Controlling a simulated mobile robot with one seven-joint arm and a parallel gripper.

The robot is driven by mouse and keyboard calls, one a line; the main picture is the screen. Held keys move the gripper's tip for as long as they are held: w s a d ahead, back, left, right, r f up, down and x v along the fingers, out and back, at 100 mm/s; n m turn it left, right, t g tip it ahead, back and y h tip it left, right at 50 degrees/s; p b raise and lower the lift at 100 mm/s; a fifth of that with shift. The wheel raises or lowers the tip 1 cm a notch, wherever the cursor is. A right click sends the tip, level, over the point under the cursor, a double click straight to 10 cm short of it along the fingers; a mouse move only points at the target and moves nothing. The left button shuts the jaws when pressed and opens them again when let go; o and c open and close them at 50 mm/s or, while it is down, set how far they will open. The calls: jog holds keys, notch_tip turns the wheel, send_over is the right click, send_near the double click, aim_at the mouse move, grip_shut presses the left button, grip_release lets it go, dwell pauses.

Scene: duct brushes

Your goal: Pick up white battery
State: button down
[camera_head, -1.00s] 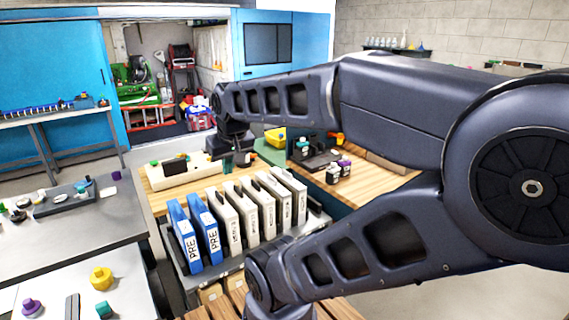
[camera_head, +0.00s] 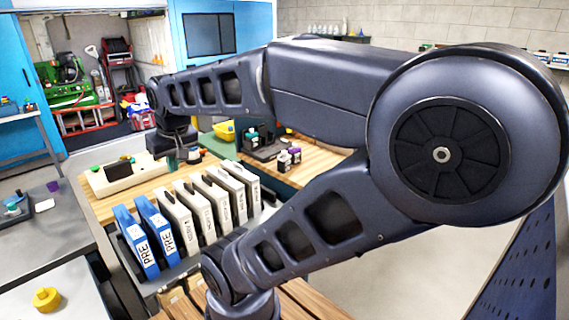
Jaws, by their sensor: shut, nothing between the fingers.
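I cannot make out a white battery for certain. A pair of small upright blocks with pale and dark faces (camera_head: 289,160) stands on the wooden bench right of my gripper, too small to identify. My gripper (camera_head: 182,159) hangs at the end of my arm, pointing down above the back of the wooden worktop, beside the right end of a white tray (camera_head: 112,181). The jaws are shut with nothing visible in them. The gripper is apart from the small blocks.
Blue binders (camera_head: 130,240) and several white binders (camera_head: 231,186) stand in a rack in front of my gripper. A grey table (camera_head: 40,240) is at left.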

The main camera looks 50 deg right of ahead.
jog(key=c, duration=2.1)
grip_release()
jog(key=o, duration=1.5)
jog(key=shift+o, duration=0.2)
jog(key=shift+w, duration=0.1)
